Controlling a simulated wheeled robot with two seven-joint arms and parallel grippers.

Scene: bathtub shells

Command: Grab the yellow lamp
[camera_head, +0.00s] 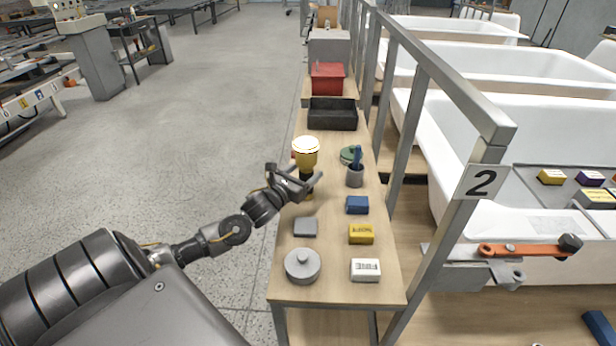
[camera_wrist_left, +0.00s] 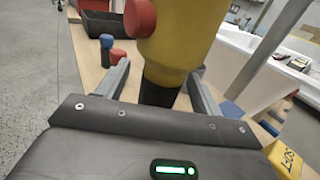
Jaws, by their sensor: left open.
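The yellow lamp (camera_head: 306,153) stands upright on the wooden table, with a pale top and a dark lower part. My left gripper (camera_head: 303,184) is at the lamp's lower part, its fingers pointing toward it. In the left wrist view the lamp (camera_wrist_left: 184,40) fills the upper middle, with a red knob (camera_wrist_left: 139,17) on its side. The open fingers (camera_wrist_left: 160,88) stand on either side of its dark lower part (camera_wrist_left: 158,94), with gaps showing. My right gripper is not in view.
A metal frame (camera_head: 421,80) runs along the right side.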

